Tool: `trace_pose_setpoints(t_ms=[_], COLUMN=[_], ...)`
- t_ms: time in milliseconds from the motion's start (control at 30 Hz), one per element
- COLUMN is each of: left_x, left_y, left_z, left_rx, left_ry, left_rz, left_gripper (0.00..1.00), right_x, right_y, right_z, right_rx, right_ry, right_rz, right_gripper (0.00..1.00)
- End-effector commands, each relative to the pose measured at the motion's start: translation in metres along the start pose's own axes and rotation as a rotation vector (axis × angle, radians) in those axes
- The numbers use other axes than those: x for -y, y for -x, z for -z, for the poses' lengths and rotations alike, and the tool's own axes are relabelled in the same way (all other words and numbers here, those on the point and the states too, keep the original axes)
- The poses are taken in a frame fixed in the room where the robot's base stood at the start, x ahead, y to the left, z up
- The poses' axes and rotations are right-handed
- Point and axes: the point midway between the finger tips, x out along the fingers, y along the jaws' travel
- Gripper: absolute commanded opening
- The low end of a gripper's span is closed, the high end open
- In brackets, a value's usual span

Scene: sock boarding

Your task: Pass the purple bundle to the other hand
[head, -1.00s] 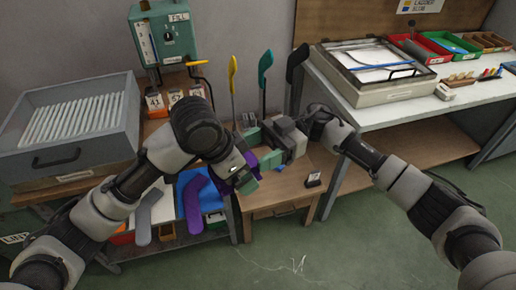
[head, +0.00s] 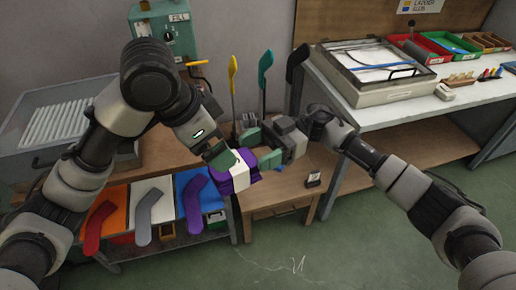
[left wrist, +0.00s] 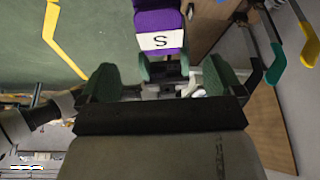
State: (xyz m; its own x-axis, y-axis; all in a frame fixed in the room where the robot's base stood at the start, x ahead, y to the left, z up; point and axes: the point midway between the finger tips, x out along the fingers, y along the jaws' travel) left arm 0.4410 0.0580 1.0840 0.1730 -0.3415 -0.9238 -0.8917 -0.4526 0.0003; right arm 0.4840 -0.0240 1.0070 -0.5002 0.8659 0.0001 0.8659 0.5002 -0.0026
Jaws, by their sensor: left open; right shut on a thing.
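The purple bundle (head: 240,181), a folded purple stack with a white band, is held above the small wooden table. It also shows in the left wrist view (left wrist: 160,20), with an S on its band. My right gripper (head: 262,150) is shut on the end of the bundle nearest it, and its green fingers also show in the left wrist view (left wrist: 165,68). My left gripper (head: 218,155) is open and empty, just left of the bundle. In the left wrist view its green fingers (left wrist: 160,84) stand wide apart, with the bundle beyond them.
The small wooden table (head: 285,190) is below. Yellow (head: 232,75), teal (head: 265,70) and black (head: 297,62) sock forms stand behind the grippers. Orange, white and blue bays (head: 150,205) with sock shapes are at lower left. A white bench (head: 400,105) is at right.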

Motion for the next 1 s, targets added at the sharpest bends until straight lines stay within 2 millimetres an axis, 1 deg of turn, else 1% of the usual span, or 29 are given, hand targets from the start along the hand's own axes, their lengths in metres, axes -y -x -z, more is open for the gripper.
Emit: trace_pose_setpoints(t_ms=[67, 167, 267, 367, 400, 467, 500, 567, 600, 667, 700, 767, 800, 833, 900, 967, 1000], left_x=[0.002, 0.013, 0.039, 0.078, 0.095, 0.115, 0.127, 0.141, 0.148, 0.157, 0.162, 0.166, 0.168, 0.169, 0.167, 0.164, 0.160], left_y=[0.004, -0.001, -0.017, -0.044, -0.059, -0.084, -0.101, -0.128, -0.146, -0.173, -0.191, -0.218, -0.235, -0.247, -0.277, -0.300, -0.316], left_z=[0.001, 0.005, 0.012, 0.015, 0.013, 0.006, -0.001, -0.014, -0.023, -0.040, -0.052, -0.071, -0.085, -0.095, -0.121, -0.143, -0.159], left_rx=[-0.007, -0.047, -0.144, -0.266, -0.307, -0.347, -0.364, -0.376, -0.380, -0.377, -0.374, -0.363, -0.354, -0.347, -0.324, -0.304, -0.287], left_ry=[0.006, 0.040, 0.118, 0.234, 0.288, 0.368, 0.420, 0.490, 0.535, 0.596, 0.635, 0.688, 0.720, 0.742, 0.789, 0.825, 0.846], left_rz=[-0.002, -0.029, -0.071, -0.093, -0.092, -0.082, -0.071, -0.053, -0.039, -0.016, 0.000, 0.024, 0.041, 0.054, 0.083, 0.107, 0.123], left_gripper=[0.95, 0.95, 0.95, 0.95, 0.95, 0.95, 0.95, 0.95, 0.95, 0.95, 0.95, 0.95, 0.95, 0.95, 0.95, 0.95, 0.95], right_x=[0.000, 0.000, 0.000, 0.000, 0.000, 0.000, 0.000, 0.000, 0.000, 0.000, 0.000, 0.000, 0.000, 0.000, 0.000, 0.000, 0.000], right_y=[0.000, 0.000, 0.000, 0.000, 0.000, 0.000, 0.000, 0.000, 0.000, 0.000, 0.000, 0.000, 0.000, 0.000, 0.000, 0.000, 0.000], right_z=[0.000, 0.000, 0.000, 0.000, 0.000, 0.000, 0.000, 0.000, 0.000, 0.000, 0.000, 0.000, 0.000, 0.000, 0.000, 0.000, 0.000], right_rx=[-0.001, -0.001, -0.001, -0.001, -0.001, -0.001, -0.001, -0.001, -0.001, -0.001, -0.001, -0.001, -0.001, -0.001, -0.001, -0.001, -0.001], right_ry=[0.000, 0.000, 0.000, 0.000, 0.000, 0.000, 0.000, 0.000, 0.000, 0.000, 0.000, 0.000, 0.000, 0.000, 0.000, 0.000, 0.000], right_rz=[0.000, 0.000, 0.000, 0.000, 0.000, 0.000, 0.000, 0.000, 0.000, 0.000, 0.000, 0.000, 0.000, 0.000, 0.000, 0.000, 0.000], right_gripper=[0.40, 0.40, 0.40, 0.40, 0.40, 0.40, 0.40, 0.40, 0.40, 0.40, 0.40, 0.40, 0.40, 0.40, 0.40, 0.40, 0.40])
